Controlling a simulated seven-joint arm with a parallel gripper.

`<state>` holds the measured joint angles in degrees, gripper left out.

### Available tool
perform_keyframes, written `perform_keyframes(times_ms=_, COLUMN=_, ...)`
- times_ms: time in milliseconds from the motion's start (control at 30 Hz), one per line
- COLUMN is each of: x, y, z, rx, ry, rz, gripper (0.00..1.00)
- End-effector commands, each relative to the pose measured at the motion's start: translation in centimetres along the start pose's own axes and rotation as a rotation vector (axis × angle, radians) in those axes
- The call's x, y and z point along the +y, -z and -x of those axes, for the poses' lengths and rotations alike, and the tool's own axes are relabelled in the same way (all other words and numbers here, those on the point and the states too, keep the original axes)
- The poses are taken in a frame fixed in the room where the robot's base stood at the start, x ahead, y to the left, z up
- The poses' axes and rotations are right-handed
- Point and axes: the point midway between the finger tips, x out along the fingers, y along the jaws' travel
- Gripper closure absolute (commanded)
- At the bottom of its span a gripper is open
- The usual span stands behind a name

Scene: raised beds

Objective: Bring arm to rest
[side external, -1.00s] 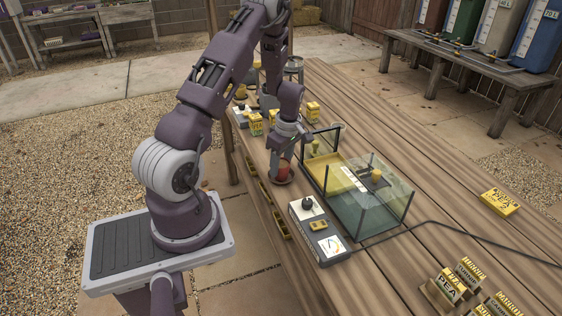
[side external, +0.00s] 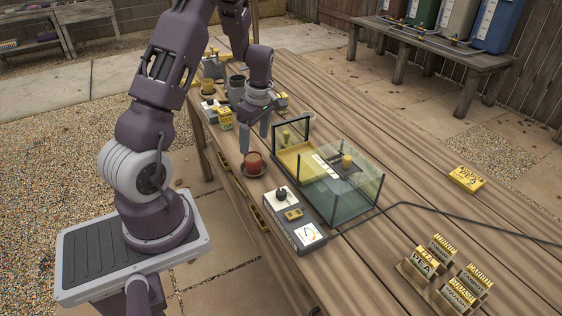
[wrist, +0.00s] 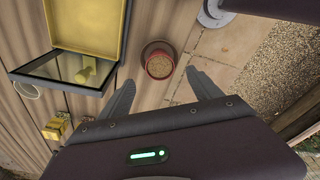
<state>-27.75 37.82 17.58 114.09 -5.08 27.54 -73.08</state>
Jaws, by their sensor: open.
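My gripper (side external: 255,137) is open and empty in the side external view, above the wooden table (side external: 420,160) and a little behind a red pot. The red pot (side external: 253,162) stands upright on a dark saucer near the table's left edge, apart from the fingers. In the wrist view my gripper's open fingers (wrist: 160,92) point toward the red pot (wrist: 159,64), which holds brown, grainy contents. Nothing is between the fingers.
A glass case (side external: 340,190) with a yellow tray (side external: 296,157) stands right of the pot. A grey control box (side external: 294,218) with a black cable sits in front. Yellow seed boxes (side external: 225,118) and dark pots stand behind my gripper.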

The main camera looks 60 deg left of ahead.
Motion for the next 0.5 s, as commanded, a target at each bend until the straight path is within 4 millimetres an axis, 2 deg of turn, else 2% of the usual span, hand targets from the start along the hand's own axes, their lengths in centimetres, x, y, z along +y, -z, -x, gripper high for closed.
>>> perform_keyframes(times_ms=67, x=0.0, y=-1.2, z=1.9, rx=-0.015, ry=-0.027, rz=-0.066, gripper=0.27)
perform_keyframes(times_ms=167, x=-1.2, y=-5.0, z=8.1, rx=-0.056, ry=-0.117, rz=-0.314, gripper=0.27)
perform_keyframes(times_ms=200, x=-2.6, y=-7.0, z=11.3, rx=-0.071, ry=-0.168, rz=-0.461, gripper=0.27)
perform_keyframes(times_ms=267, x=-5.5, y=-9.7, z=15.7, rx=-0.082, ry=-0.248, rz=-0.703, gripper=0.27)
perform_keyframes(times_ms=300, x=-7.9, y=-11.2, z=18.2, rx=-0.078, ry=-0.302, rz=-0.865, gripper=0.27)
perform_keyframes(times_ms=333, x=-9.8, y=-12.1, z=19.8, rx=-0.070, ry=-0.342, rz=-0.988, gripper=0.27)
perform_keyframes(times_ms=400, x=-14.5, y=-13.6, z=22.7, rx=-0.034, ry=-0.434, rz=-1.263, gripper=0.27)
perform_keyframes(times_ms=500, x=-20.4, y=-14.3, z=24.7, rx=0.051, ry=-0.544, rz=-1.600, gripper=0.27)
